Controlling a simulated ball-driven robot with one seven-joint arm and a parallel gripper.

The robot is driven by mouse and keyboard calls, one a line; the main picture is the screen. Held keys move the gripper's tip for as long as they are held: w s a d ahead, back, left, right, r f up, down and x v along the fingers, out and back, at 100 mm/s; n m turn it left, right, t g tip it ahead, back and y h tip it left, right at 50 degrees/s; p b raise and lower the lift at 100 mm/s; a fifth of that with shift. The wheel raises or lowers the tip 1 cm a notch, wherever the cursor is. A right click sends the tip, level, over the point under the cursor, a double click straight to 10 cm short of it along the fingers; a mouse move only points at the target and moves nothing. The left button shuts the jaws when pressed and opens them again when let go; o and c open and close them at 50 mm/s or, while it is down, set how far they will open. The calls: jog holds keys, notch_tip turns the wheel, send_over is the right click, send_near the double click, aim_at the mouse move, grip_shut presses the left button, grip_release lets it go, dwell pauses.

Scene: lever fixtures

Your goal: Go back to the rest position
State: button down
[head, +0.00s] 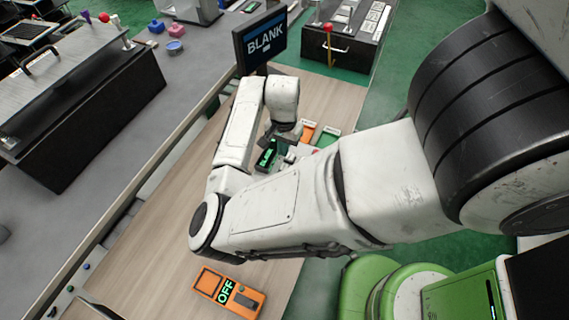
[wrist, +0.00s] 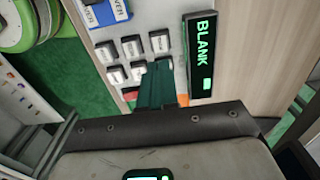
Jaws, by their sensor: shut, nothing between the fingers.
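My gripper (wrist: 158,72) shows in the wrist view as dark green fingers, shut and empty, over a panel of grey push-buttons (wrist: 131,46). Beside the buttons is a black display (wrist: 203,55) reading BLANK. In the head view my white arm reaches over the wooden table (head: 150,235) and bends down near the small display (head: 267,154) and the button panel. My arm hides part of that panel and the fingertips there.
An orange device (head: 228,292) reading OFF lies on the near table. A BLANK monitor (head: 265,40) stands at the far end. Black fixtures with levers (head: 340,45) stand beyond and on the grey bench (head: 95,215) at left.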

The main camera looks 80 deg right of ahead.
dwell(0.6)
jog(key=d+r+n+h+b, duration=0.2)
jog(key=d+r+n+h, duration=0.2)
jog(key=d+r, duration=0.25)
jog(key=w+a+f+n+t+h+b, duration=0.1)
jog(key=w+a+n, duration=0.4)
jog(key=a+n, duration=0.2)
jog(key=s+a+f+n+y, duration=0.1)
jog(key=s+a+f+n, duration=0.1)
jog(key=a, duration=0.6)
jog(key=s+a+f+n+y+b, duration=0.1)
jog(key=a+f+n, duration=0.3)
jog(key=a, duration=0.4)
jog(key=s+a+f+n+y+b, duration=0.1)
jog(key=s+a+f+n+y, duration=0.1)
jog(key=a, duration=0.6)
jog(key=shift+s+a+f+n+y, duration=0.35)
jog(key=shift+f+n+y, duration=0.05)
jog(key=shift+f, duration=0.5)
jog(key=shift+d, duration=0.15)
